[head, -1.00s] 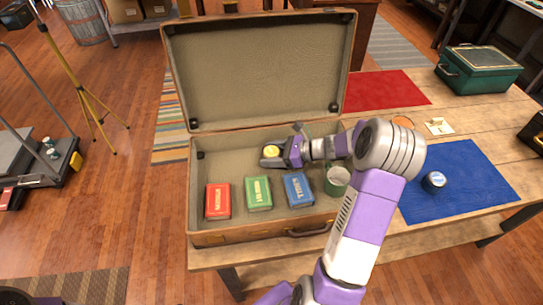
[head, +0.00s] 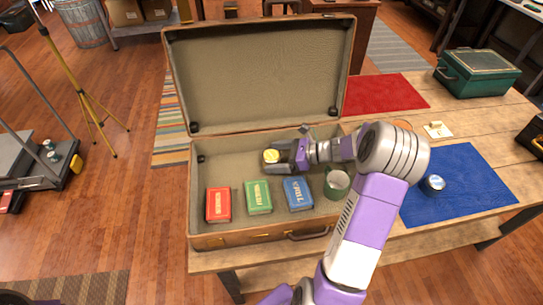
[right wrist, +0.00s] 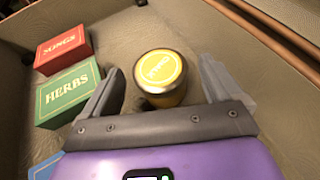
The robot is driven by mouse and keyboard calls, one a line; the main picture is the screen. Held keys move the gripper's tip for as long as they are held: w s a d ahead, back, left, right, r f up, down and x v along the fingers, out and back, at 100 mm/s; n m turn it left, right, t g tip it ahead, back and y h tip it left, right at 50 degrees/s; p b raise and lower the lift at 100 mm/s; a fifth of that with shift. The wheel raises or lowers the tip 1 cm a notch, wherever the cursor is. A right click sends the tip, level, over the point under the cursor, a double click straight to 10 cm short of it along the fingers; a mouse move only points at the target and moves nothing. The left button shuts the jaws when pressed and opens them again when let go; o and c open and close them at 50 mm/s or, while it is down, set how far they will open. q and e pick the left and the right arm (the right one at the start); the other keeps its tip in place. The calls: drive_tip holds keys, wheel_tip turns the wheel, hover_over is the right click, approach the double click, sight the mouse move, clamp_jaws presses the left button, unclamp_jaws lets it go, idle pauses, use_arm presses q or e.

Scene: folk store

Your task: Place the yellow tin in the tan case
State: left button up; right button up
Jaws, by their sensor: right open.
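The yellow tin (head: 271,156) stands upright inside the open tan case (head: 215,240), toward the back left of its floor. In the right wrist view the yellow tin (right wrist: 160,76) shows its round yellow lid between the two fingers. My right gripper (head: 278,157) reaches into the case from the right. Its fingers (right wrist: 160,88) are spread apart, with a gap between each finger and the tin. My left gripper does not show.
A red box (head: 219,204), a green box (head: 258,197), a blue box (head: 298,194) and a green mug (head: 336,184) stand along the case's front. The raised lid (head: 260,70) rises behind.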

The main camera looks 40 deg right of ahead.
drive_tip(key=p+v, duration=0.2)
drive_tip(key=v, duration=0.8)
drive_tip(key=shift+r, duration=0.1)
